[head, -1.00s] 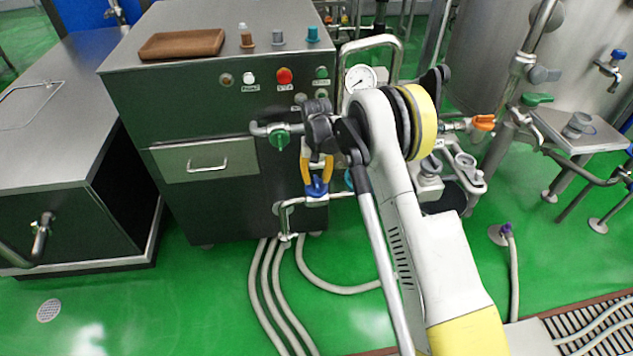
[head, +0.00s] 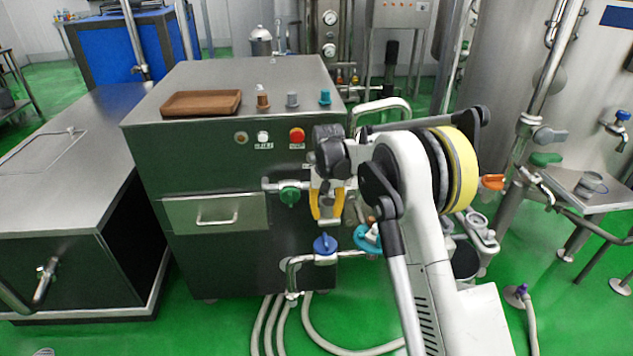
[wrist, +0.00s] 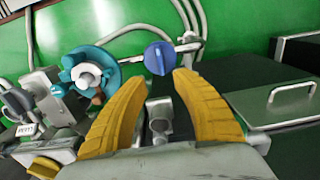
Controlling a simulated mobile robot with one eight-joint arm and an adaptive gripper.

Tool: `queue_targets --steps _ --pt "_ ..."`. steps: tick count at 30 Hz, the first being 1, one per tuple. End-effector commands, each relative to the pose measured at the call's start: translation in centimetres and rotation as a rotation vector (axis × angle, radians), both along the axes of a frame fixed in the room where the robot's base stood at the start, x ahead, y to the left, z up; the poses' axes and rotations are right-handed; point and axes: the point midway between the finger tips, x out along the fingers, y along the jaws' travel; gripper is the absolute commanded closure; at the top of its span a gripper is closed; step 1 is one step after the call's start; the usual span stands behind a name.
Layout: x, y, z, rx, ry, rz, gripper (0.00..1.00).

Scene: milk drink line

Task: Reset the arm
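My gripper (head: 326,218) hangs in front of the steel cabinet (head: 190,240), its two orange fingers pointing down. In the wrist view, the fingers (wrist: 161,77) are spread with a clear gap and nothing between them, so it is open. A blue valve handle (head: 325,244) on a steel pipe lies below the fingertips, apart from them. It also shows just beyond the tips in the wrist view (wrist: 158,58). My arm is folded at the elbow and hides part of the piping on the right.
A green valve handle (head: 290,196) is left of the fingers, and a teal round fitting (head: 367,238) is right of them. A drawer (head: 216,213) is in the cabinet front. Hoses (head: 275,325) run over the floor.

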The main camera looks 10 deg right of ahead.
Motion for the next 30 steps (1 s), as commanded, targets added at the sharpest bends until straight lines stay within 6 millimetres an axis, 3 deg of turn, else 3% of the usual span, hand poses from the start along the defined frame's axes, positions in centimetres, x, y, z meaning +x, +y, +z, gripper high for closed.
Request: queue_targets --steps 5,11,15,21,25,30 --pt "-0.5 -0.2 1.4 0.002 -0.014 0.0 0.67" --pt "-4.0 -1.6 8.6 0.009 -0.096 0.0 0.67" --pt "-8.1 -2.8 14.0 0.013 -0.176 0.003 0.67" --pt "-15.4 -4.5 19.3 0.016 -0.288 0.005 0.67" --pt "-20.5 -5.3 21.1 0.014 -0.362 0.008 0.67" --pt "-27.2 -6.4 21.7 0.01 -0.457 0.009 0.67"
